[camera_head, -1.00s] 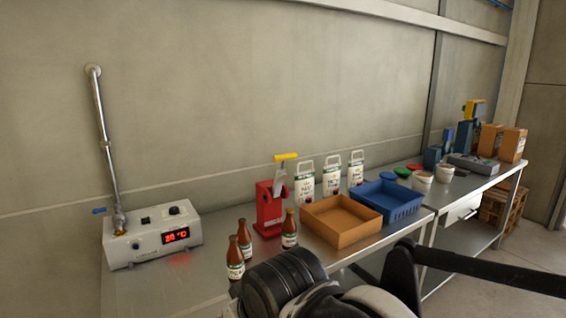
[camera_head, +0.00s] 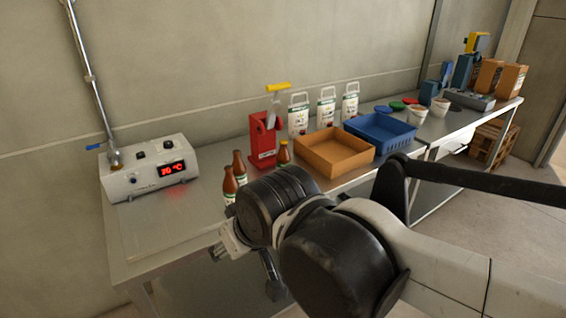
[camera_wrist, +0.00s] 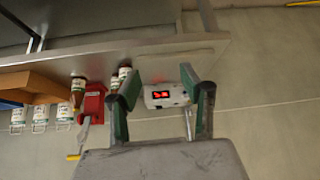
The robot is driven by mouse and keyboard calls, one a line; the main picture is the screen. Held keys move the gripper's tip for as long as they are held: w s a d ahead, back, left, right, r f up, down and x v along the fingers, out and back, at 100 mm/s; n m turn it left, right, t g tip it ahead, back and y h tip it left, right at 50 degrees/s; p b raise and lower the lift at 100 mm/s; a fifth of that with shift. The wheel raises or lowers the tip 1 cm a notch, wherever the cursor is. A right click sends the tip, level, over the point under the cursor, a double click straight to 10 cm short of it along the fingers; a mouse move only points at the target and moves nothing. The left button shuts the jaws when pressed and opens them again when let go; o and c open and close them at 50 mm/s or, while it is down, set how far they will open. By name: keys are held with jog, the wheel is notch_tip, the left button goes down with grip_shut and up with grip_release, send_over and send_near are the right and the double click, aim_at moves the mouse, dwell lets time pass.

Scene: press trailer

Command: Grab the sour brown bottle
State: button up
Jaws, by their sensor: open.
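Three brown bottles with white-green labels stand on the metal bench. In the head view, a front bottle (camera_head: 229,186) and a second bottle (camera_head: 239,167) stand close together. A third bottle (camera_head: 284,154), yellowish at its top, stands beside the red press (camera_head: 264,142). The label words are too small to read, so I cannot tell which is sour. The bottles also show in the upside-down wrist view, one apart (camera_wrist: 77,92) and two close together (camera_wrist: 113,84). My gripper (camera_wrist: 160,82) is open and empty, away from the bottles, its fingers framing the heater box. My arm partly covers the bench front.
The white heater box (camera_head: 149,168) with a red display stands at the left end. An orange crate (camera_head: 334,153) and a blue crate (camera_head: 380,132) stand right of the press. White jugs (camera_head: 326,107) line the wall. Bench space between heater and bottles is clear.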

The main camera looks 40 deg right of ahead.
dwell(0.3)
jog(key=o, duration=0.6)
jog(key=w+d+r+n+g+p, duration=0.1)
jog(key=w+d+r, duration=0.25)
jog(key=w, duration=0.25)
jog(key=w+d+r+n+g, duration=0.1)
jog(key=w+d+r, duration=0.25)
jog(key=w, duration=0.25)
jog(key=n+g+y+p, duration=0.2)
jog(key=n+y+p, duration=0.1)
jog(key=n, duration=0.3)
send_over(284, 160)
jog(key=s+d, duration=0.1)
jog(key=d, duration=0.4)
notch_tip(284, 160, down, 9)
jog(key=x, duration=0.8)
jog(key=shift+a+f+p, duration=0.1)
jog(key=shift+p, duration=0.2)
jog(key=shift+s+p+x, duration=0.15)
jog(key=shift+p+x, duration=0.1)
jog(key=shift+x, duration=1.05)
jog(key=shift+s+p+x, duration=0.1)
jog(key=shift+p+x, duration=0.15)
jog(key=shift+x, duration=1.1)
